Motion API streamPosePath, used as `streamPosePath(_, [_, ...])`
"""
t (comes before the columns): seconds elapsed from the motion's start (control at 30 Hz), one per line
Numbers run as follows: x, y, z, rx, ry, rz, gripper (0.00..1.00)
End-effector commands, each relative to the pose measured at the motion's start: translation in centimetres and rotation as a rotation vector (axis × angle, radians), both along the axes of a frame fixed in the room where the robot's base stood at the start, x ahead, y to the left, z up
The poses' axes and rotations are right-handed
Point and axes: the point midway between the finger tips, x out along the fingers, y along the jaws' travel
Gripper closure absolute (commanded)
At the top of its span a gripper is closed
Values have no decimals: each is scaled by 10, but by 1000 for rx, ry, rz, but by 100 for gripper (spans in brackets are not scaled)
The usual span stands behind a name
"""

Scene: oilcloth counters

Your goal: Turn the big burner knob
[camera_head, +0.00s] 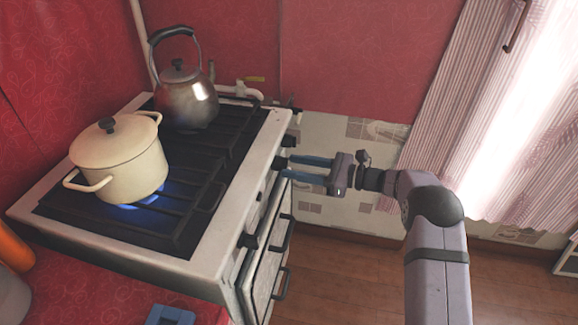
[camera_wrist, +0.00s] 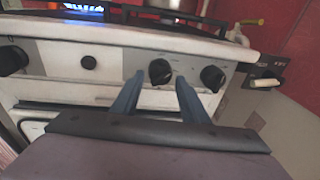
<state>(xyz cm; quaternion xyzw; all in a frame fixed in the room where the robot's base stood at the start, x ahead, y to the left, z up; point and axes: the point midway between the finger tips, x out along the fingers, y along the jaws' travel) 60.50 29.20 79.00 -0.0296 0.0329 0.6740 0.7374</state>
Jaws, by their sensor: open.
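The stove (camera_head: 222,225) carries a row of dark knobs on its front panel. In the wrist view a round black knob (camera_wrist: 160,72) sits between my gripper's blue fingertips (camera_wrist: 160,80), a finger on either side; contact cannot be told. My gripper (camera_head: 284,168) is open and reaches level to the panel from the right. Another black knob (camera_wrist: 213,77) is just right of the fingers. A small black button (camera_wrist: 88,62) and a larger-looking knob (camera_wrist: 14,60) are to the left. Which knob serves the big burner is not clear from the markings.
A cream pot (camera_head: 120,165) stands over a lit blue flame (camera_head: 145,198). A metal kettle (camera_head: 188,100) stands on the back burner. Oven handles (camera_head: 281,284) jut out below the panel. The floor (camera_head: 345,280) in front is clear.

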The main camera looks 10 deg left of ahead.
Motion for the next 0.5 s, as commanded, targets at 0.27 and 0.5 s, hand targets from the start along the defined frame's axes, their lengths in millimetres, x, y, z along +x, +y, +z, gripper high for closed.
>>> streamPosePath(0.27, [-3, -35, 3, 0, 0, -2, 60])
streamPosePath(0.5, [-4, -44, 4, 0, 0, 0, 60])
